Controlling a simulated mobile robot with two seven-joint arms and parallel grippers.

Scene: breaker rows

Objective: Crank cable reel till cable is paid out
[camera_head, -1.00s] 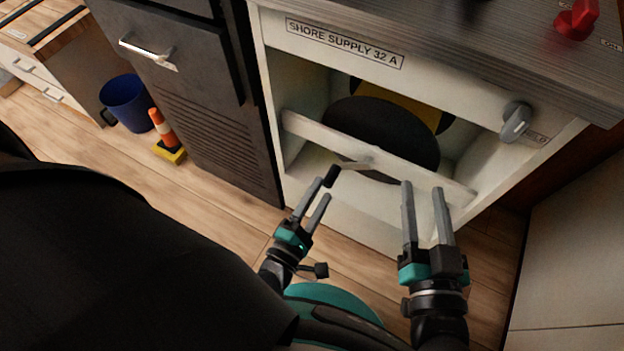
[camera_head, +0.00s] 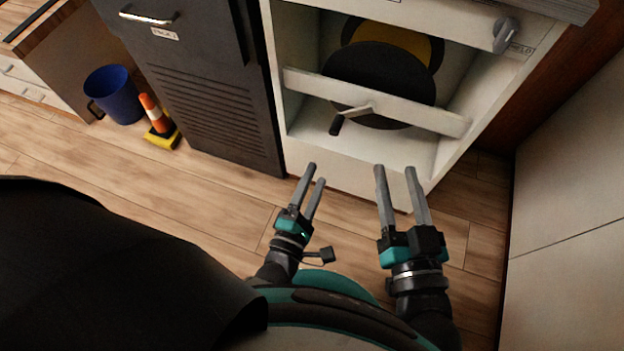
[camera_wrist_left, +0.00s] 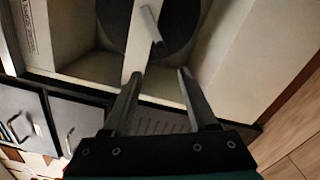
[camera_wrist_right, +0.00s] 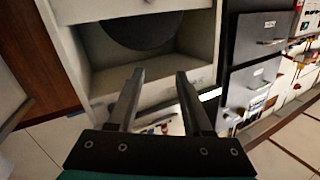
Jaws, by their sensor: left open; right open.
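The cable reel (camera_head: 372,78) is a dark disc with a yellow part behind it, set inside an open white cabinet behind a white crossbar (camera_head: 300,80). Its crank has a light metal arm and a black handle (camera_head: 336,125) that hangs down to the left below the bar. My left gripper (camera_head: 315,172) is open and empty, below and in front of the handle, apart from it. In the left wrist view the crank arm (camera_wrist_left: 150,25) shows beyond the open fingers. My right gripper (camera_head: 396,167) is open and empty, in front of the cabinet's lower edge.
A grey knob (camera_head: 505,35) is on the cabinet's upper right. A pale panel (camera_head: 570,170) bounds the right. Wooden floor is clear between.

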